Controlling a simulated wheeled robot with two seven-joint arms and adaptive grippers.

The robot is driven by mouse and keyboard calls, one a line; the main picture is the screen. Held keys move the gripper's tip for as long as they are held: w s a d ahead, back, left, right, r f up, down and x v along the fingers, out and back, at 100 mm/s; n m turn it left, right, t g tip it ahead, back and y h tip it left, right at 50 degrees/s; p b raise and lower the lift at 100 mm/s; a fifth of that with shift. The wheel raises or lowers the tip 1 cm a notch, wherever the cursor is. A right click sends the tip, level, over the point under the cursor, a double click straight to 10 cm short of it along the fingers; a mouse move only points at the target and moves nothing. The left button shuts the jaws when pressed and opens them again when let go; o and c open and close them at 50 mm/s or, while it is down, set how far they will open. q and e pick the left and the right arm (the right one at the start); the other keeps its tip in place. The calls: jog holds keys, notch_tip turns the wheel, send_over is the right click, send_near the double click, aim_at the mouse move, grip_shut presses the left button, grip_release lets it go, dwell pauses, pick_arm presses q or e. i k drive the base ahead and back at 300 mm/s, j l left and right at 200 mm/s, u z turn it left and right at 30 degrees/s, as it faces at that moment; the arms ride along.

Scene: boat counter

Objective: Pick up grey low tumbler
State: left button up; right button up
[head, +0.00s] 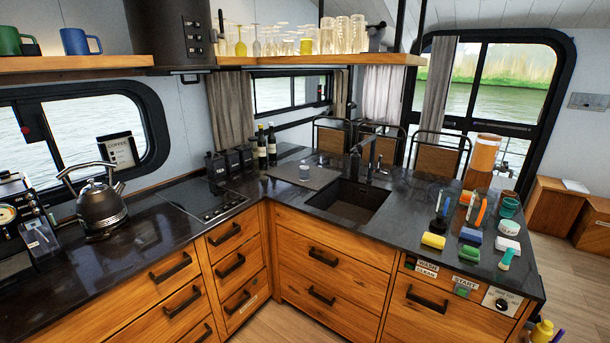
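A small grey low tumbler (305,171) appears to stand upright on the flat grey board (284,174) left of the sink. It is small in the head view, so its details are hard to make out. A flat pale blue-grey patch (297,186) lies just in front of it on the board. Neither of my grippers is in view, and nothing touches the tumbler.
The sink (347,201) and black faucet (372,160) are right of the board. Two dark bottles (267,146) stand behind it. Sponges, brushes and cups (470,235) crowd the right counter. A kettle (101,203) stands left. Glasses (330,36) line the shelf above.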

aim_at(304, 169)
jog(key=i+z, duration=0.35)
jog(key=i, duration=0.95)
